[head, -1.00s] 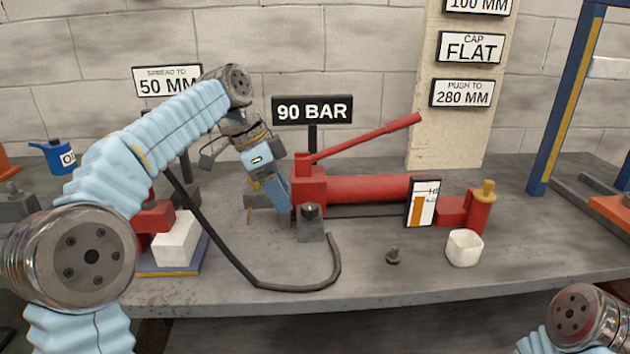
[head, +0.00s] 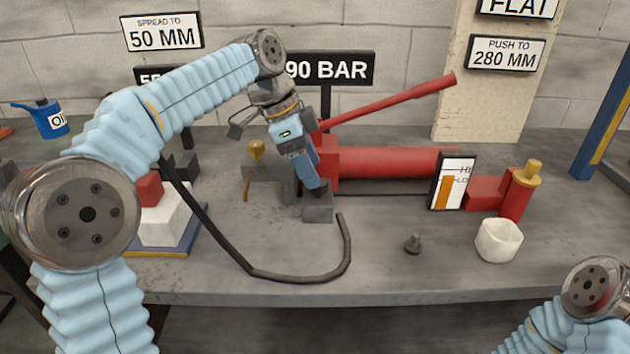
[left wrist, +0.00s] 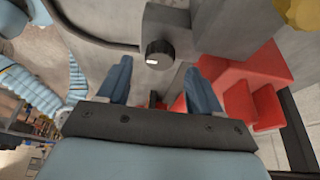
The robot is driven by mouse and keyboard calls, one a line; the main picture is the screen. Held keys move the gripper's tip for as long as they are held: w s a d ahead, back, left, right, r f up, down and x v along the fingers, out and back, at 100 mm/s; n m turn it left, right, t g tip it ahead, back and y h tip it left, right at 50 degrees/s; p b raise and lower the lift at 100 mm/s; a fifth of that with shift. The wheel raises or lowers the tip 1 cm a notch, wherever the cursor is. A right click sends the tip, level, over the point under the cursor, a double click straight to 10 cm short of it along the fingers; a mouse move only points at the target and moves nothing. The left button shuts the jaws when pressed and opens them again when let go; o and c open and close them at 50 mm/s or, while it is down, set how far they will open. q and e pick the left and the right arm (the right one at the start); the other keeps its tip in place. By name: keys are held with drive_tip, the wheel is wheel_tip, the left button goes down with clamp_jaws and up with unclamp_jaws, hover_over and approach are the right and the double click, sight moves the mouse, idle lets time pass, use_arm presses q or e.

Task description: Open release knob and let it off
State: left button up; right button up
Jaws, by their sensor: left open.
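The release knob (left wrist: 158,54) is a dark round knob with a white mark, on a grey block (left wrist: 168,28) in the left wrist view. In the head view that block (head: 318,209) sits at the near left end of the red pump (head: 390,162), and my gripper hides the knob. My left gripper (head: 318,188) points down over the block. In the left wrist view its blue fingers (left wrist: 160,88) are open and empty, spread to either side of the knob's line, with the knob just beyond the tips. My right gripper is out of view.
A red lever (head: 390,104) rises above the pump. A gauge card (head: 452,182) with an orange bar stands before it. A black hose (head: 262,273) curves on the bench nearby. A small dark cap (head: 412,244) and white cup (head: 498,240) lie at right.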

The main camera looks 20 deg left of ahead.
sight(318, 189)
use_arm(q)
drive_tip(key=shift+x, duration=1.5)
drive_tip(key=c, duration=1.1)
